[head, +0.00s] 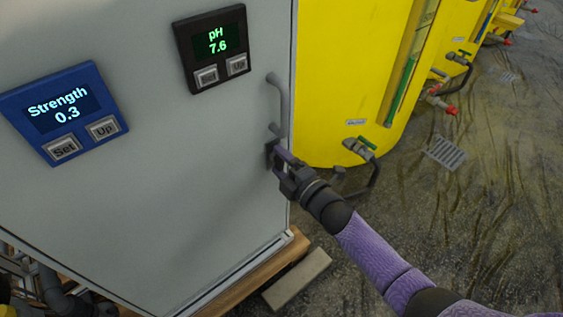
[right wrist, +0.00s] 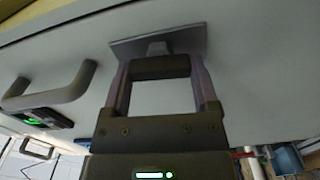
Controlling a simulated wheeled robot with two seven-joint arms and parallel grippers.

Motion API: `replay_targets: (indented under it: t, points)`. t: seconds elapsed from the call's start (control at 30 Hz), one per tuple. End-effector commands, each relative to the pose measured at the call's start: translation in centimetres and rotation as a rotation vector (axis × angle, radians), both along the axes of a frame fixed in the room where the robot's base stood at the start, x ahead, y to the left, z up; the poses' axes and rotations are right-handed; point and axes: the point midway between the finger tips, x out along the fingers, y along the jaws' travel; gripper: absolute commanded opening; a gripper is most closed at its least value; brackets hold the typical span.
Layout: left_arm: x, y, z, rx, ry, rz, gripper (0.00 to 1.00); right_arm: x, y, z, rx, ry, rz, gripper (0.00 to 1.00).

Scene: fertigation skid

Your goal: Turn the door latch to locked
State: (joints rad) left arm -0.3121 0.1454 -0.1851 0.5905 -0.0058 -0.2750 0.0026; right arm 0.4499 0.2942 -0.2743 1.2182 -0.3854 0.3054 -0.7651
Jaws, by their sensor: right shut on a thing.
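The grey cabinet door (head: 190,130) fills the left of the head view. Its door latch (head: 270,152) is a small dark plate near the door's right edge, below the curved door handle (head: 277,105). My right gripper (head: 278,158) is at the latch, shut on its dark lever. In the right wrist view the latch plate (right wrist: 160,42) lies just beyond the fingertips, and the lever (right wrist: 160,67) spans between the two fingers. The fingers hide much of the latch in the head view, so its locked or unlocked position is unclear. My left gripper is not in view.
The handle also shows in the right wrist view (right wrist: 55,95), close beside the gripper. A blue Strength panel (head: 65,112) and a black pH panel (head: 213,48) are on the door. Yellow tanks (head: 345,70) with valves stand behind. Open floor (head: 480,220) lies to the right.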

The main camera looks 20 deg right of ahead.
Motion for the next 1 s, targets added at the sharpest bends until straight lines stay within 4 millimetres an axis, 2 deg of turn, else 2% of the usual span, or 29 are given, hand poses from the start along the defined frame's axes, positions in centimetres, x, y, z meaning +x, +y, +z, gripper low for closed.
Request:
replay_targets:
  t: [0.43, 0.83, 0.87, 0.93, 0.97, 1.0]
  points:
    - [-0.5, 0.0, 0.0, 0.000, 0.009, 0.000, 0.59, 0.0, 0.0, -0.2, -0.110, -0.037, -0.001, 0.18]
    - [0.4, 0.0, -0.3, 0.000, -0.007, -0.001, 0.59, 0.0, 0.0, -0.2, -0.115, -0.038, -0.001, 0.18]
    - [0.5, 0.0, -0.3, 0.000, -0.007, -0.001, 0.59, 0.0, 0.0, -0.2, -0.115, -0.038, -0.001, 0.81]
    - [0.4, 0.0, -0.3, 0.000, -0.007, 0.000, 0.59, 0.0, 0.0, -0.2, -0.115, -0.038, -0.001, 0.95]
    - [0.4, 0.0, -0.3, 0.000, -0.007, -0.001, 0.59, 0.0, 0.0, -0.1, -0.113, -0.039, -0.001, 1.00]
    - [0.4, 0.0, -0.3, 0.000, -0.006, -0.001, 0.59, 0.0, 0.0, -0.1, -0.113, -0.039, -0.001, 1.00]
